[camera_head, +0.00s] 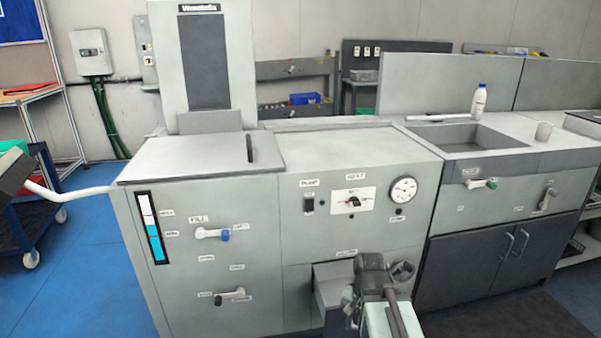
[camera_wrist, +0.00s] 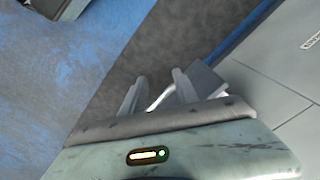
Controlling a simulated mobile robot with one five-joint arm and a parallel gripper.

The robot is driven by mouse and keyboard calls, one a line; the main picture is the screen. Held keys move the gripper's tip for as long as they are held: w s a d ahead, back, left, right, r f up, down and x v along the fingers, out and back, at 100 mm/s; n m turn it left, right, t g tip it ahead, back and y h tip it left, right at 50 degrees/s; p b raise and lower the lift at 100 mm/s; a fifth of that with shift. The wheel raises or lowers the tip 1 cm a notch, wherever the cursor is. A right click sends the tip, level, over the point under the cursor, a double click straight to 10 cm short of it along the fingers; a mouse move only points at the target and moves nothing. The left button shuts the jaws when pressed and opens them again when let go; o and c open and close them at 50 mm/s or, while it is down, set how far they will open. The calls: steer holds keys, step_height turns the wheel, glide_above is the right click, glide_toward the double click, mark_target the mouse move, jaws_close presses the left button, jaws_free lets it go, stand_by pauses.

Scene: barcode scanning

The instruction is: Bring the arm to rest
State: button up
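My arm (camera_head: 377,290) shows at the bottom centre of the head view, in front of the grey machine. It stands by a grey box-like part (camera_head: 333,283) low on the machine's front. In the wrist view my gripper (camera_wrist: 158,90) has its two grey fingers apart. The fingers are over dark floor or mat. In the head view the fingertips are hard to make out.
The grey machine (camera_head: 215,265) carries a white-and-blue-handled valve (camera_head: 212,234), a dark-handled lever (camera_head: 232,297) and a round gauge (camera_head: 403,189). A sink counter (camera_head: 505,157) with a white bottle (camera_head: 479,99) stands at right. Blue floor (camera_head: 75,270) is open at left.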

step_height(320, 180, up, 32)
steer(key=s+n+p, duration=0.1)
steer(key=n+p, duration=0.4)
steer(key=p, duration=2.7)
steer(key=shift+s+r+g, duration=0.2)
steer(key=shift+s+g, duration=0.05)
steer(key=shift+g, duration=0.05)
steer(key=shift+d, duration=0.1)
